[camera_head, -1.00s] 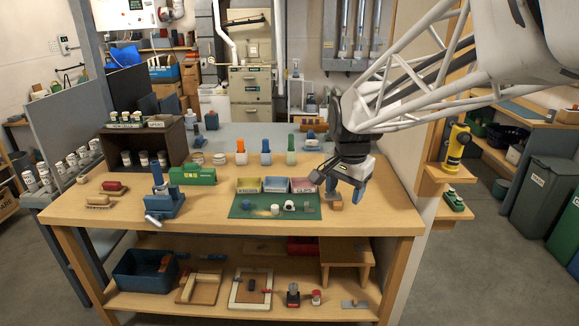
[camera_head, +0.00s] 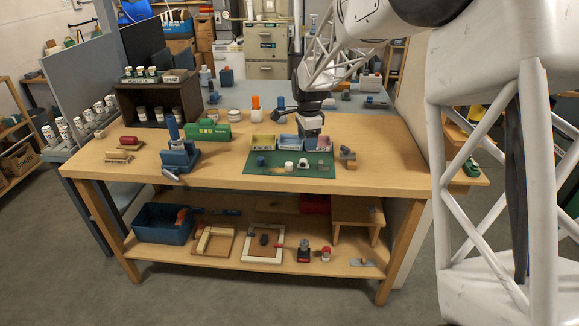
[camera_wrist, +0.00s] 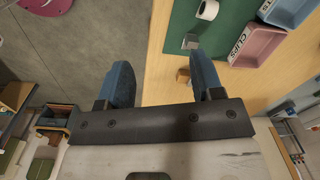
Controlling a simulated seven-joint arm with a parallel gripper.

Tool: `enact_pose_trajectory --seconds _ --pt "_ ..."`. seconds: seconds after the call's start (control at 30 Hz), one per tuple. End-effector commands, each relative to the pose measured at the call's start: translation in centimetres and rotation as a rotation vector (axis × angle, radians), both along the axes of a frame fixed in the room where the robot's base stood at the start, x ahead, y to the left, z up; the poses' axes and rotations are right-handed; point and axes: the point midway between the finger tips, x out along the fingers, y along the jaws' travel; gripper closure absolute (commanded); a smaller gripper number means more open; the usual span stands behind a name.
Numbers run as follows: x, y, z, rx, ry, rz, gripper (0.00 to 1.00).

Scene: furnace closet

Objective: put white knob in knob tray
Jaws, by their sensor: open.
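On the green mat (camera_head: 262,173) stand a short white cylinder (camera_head: 288,166) and a white round piece with a dark centre (camera_head: 303,164); I cannot tell for sure which is the white knob. The piece with the hole also shows at the top of the wrist view (camera_wrist: 208,10). Behind them are a yellow tray (camera_head: 264,142), a blue tray (camera_head: 288,142) and a pink tray (camera_head: 324,144). The pink one reads CLIPS in the wrist view; the knob tray's label is not legible. My gripper (camera_wrist: 160,62) is open and empty, above the workbench, overlapping the blue and pink trays in the head view.
A small grey metal piece (camera_wrist: 190,41) lies at the mat's edge. A blue clamp-like tool (camera_head: 178,150) and a green box (camera_head: 208,131) stand left of the mat. An orange-topped bottle (camera_head: 255,107) stands behind the trays.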

Motion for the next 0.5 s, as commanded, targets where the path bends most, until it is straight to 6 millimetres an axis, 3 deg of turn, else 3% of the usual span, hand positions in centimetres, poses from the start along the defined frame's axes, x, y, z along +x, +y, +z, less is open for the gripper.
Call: enact_pose_trajectory --seconds 0.2,0.5 --pt "3.8 3.3 -4.1 -0.002 0.021 -0.114 0.39" --pt "6.5 5.8 -7.3 -0.003 0.034 -0.21 0.39"
